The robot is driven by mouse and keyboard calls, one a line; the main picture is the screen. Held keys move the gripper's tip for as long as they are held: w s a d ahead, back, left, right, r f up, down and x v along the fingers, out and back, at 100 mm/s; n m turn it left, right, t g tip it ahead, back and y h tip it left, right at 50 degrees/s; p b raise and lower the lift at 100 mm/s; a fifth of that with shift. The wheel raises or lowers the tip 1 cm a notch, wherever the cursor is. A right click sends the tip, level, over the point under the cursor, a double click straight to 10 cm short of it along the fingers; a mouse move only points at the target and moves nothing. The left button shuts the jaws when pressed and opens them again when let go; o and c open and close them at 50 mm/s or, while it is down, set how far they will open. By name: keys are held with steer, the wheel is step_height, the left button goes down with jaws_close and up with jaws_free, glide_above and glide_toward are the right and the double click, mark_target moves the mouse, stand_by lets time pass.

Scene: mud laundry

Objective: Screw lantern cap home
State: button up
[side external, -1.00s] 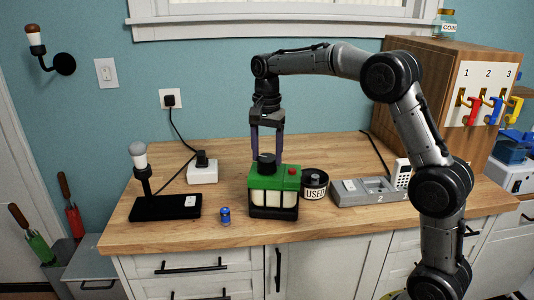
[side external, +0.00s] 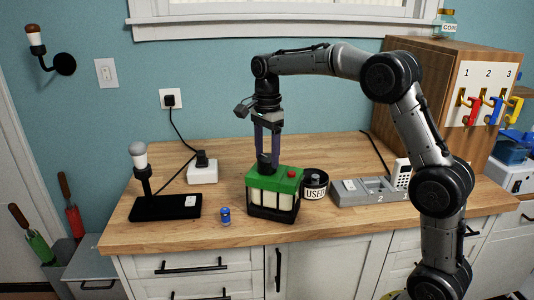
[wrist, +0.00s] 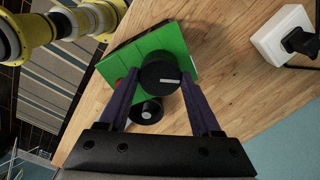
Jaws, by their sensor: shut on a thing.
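The lantern (side external: 273,196) has a green top, pale panels and a black base, and stands upright on the wooden counter. Its green top also shows in the wrist view (wrist: 187,46). The round black cap (side external: 263,168) sits upright on the green top; in the wrist view the cap (wrist: 160,76) shows a white mark. My gripper (side external: 267,157) points straight down and is shut on the cap, one purple finger on each side. In the wrist view my gripper (wrist: 162,83) straddles the cap. The thread under the cap is hidden.
A tin marked USED (side external: 314,185) stands close to the lantern's right. A small blue cylinder (side external: 226,216) lies front left. A black lamp base (side external: 166,208), white socket block (side external: 203,172) and grey tray (side external: 362,191) stand around. Bare counter lies behind the lantern.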

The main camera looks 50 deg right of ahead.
stand_by(0.3)
steer(key=shift+m, duration=1.7)
steer(key=shift+m, duration=1.5)
steer(key=shift+m, duration=1.5)
